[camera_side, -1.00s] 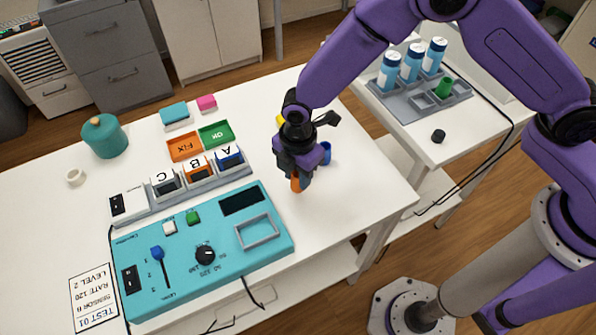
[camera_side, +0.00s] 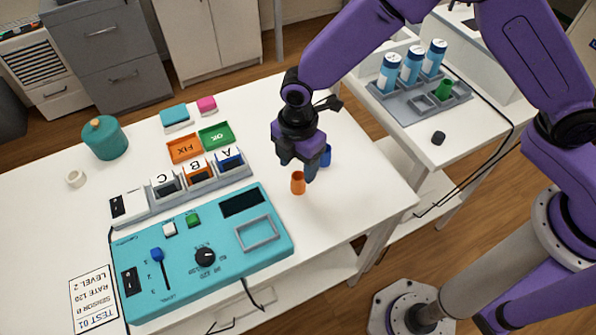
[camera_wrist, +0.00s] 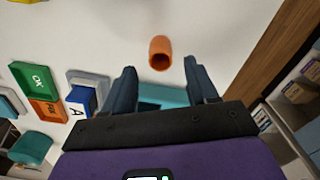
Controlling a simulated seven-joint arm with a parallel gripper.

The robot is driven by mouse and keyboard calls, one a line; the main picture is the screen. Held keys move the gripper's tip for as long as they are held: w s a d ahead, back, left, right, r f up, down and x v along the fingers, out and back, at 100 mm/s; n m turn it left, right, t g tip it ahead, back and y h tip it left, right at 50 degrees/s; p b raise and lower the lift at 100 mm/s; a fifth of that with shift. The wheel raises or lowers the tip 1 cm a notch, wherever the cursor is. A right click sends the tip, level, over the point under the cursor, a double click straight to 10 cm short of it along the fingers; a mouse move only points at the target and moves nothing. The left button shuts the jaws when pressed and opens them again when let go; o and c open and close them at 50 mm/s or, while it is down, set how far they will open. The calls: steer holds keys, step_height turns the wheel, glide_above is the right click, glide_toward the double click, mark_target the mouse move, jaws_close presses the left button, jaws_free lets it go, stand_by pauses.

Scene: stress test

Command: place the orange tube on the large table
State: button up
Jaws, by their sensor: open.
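The orange tube (camera_side: 298,183) stands upright on the white top of the large table (camera_side: 345,205), to the right of the teal test panel. In the wrist view the orange tube (camera_wrist: 160,53) shows its open end, just beyond and between the fingertips, with no finger touching it. My gripper (camera_side: 296,170) is open and empty, just above the tube in the side view. Both spread fingers show in the wrist view (camera_wrist: 160,75).
The teal panel (camera_side: 205,250) and a rack (camera_side: 185,185) of lettered blocks are to the left. A smaller side table holds a grey rack (camera_side: 400,105) with blue-white tubes and a green one. The large table's right corner is clear.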

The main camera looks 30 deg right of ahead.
step_height(320, 180, up, 8)
steer(key=shift+f, duration=0.15)
steer(key=s+d+r+m, duration=0.3)
steer(key=s+d, duration=0.4)
steer(key=d, duration=0.2)
steer(key=s+d+r+m, duration=0.3)
steer(key=s+d, duration=0.4)
steer(key=d, duration=0.2)
steer(key=s+d+r+m, duration=0.3)
steer(key=s+d, duration=0.4)
steer(key=d, duration=0.3)
steer(key=shift+s+r+m, duration=0.25)
steer(key=shift+s+m, duration=0.1)
steer(key=shift+m, duration=0.05)
steer(key=shift+d, duration=0.1)
